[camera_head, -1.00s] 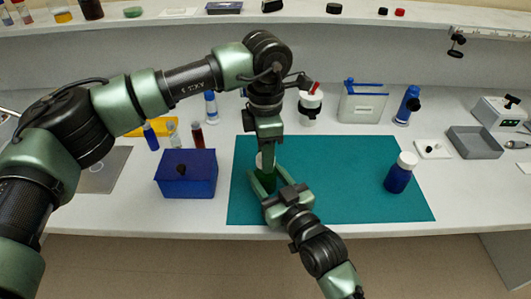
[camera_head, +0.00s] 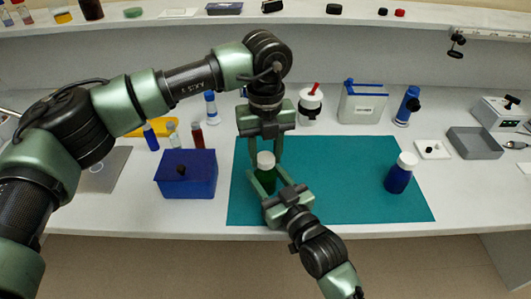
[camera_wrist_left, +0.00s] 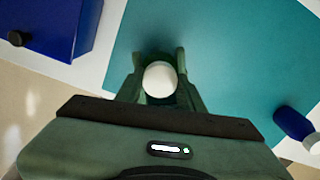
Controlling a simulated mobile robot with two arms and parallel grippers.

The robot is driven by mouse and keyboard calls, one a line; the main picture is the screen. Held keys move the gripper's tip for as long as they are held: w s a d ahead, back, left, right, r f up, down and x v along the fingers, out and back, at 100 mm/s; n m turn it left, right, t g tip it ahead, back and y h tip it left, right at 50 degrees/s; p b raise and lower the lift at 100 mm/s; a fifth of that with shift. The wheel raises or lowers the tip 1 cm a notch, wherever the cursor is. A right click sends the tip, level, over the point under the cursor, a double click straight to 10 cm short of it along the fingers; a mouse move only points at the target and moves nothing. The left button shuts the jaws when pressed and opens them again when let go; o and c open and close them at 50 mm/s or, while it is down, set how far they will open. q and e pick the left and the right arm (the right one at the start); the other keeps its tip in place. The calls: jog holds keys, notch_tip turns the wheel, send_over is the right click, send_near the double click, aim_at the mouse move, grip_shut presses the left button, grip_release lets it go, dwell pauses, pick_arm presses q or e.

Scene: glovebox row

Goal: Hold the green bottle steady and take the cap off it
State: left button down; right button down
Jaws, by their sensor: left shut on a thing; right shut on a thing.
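The green bottle (camera_head: 266,181) stands upright on the teal mat with its white cap (camera_head: 265,160) on top. My right gripper (camera_head: 267,177) comes from the front and is shut on the bottle's body. My left gripper (camera_head: 265,157) points down from above, shut on the cap, one finger at each side. In the left wrist view the round cap (camera_wrist_left: 160,79) shows from above, centred between green fingers, and hides most of the bottle. I cannot tell whether the cap has loosened.
The teal mat (camera_head: 335,190) is clear to the right up to a blue bottle with a white cap (camera_head: 399,174). A blue box (camera_head: 186,174) stands left of the mat. A white pot (camera_head: 310,106) and a pale container (camera_head: 362,103) stand behind.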

aim_at(266, 157)
pick_arm(q)
jog(key=shift+r, duration=0.2)
dwell(0.4)
jog(key=shift+r, duration=0.9)
jog(key=shift+r, duration=0.1)
jog(key=shift+r, duration=1.95)
pick_arm(e)
jog(key=c, duration=0.6)
grip_release()
jog(key=shift+o, duration=0.2)
